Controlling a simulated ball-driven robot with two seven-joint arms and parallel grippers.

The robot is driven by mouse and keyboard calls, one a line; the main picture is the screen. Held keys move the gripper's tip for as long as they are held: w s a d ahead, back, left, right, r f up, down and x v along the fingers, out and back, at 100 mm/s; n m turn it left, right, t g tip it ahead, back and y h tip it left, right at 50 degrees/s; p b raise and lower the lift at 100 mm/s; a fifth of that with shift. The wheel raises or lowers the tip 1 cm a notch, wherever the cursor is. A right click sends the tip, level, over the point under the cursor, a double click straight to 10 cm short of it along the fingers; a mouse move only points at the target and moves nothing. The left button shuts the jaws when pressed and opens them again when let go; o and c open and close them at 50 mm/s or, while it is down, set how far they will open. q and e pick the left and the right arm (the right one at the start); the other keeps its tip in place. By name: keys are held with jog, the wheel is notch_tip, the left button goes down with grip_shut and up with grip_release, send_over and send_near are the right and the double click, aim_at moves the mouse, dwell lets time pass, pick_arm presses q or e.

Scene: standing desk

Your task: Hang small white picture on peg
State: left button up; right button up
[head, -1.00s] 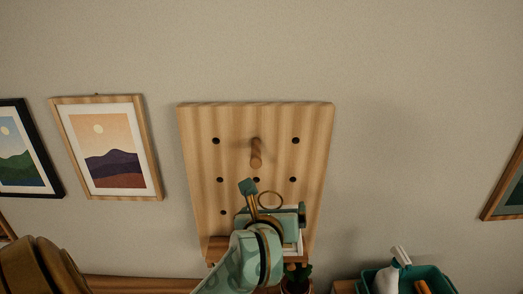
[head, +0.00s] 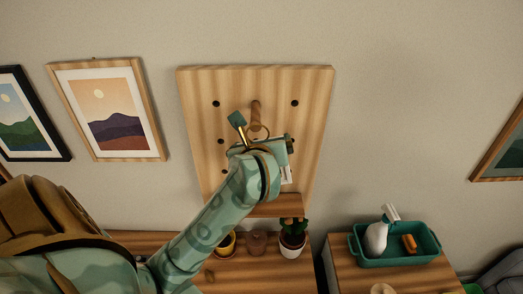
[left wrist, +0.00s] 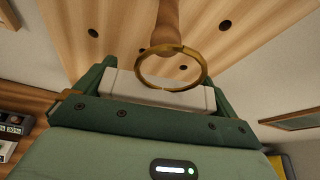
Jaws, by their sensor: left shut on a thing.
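My left gripper (head: 264,138) is in front of the wooden pegboard (head: 205,84), below the peg. It is shut on the small white picture (head: 287,174), which is mostly hidden behind the gripper in the head view. In the left wrist view the picture's white top edge (left wrist: 160,92) lies between the green fingers, with a brass ring (left wrist: 205,72) standing above it. The round wooden peg (head: 255,112) sticks out of the board; it also shows in the left wrist view (left wrist: 167,22). Its tip overlaps the ring's far rim there; I cannot tell whether the ring is around it. My right gripper is out of view.
Framed pictures (head: 110,115) hang left of the board, another (head: 503,152) at far right. Below are a small wooden shelf (head: 278,206), a potted plant (head: 293,240) and a teal caddy (head: 405,258) with a spray bottle.

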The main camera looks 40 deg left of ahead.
pick_arm(q)
jog(key=shift+w+a+f+b, duration=0.1)
jog(key=shift+w+a+b, duration=1.65)
jog(key=shift+w+a, duration=0.5)
jog(key=shift+w, duration=0.1)
jog(key=o, duration=0.7)
jog(key=shift+a, duration=0.1)
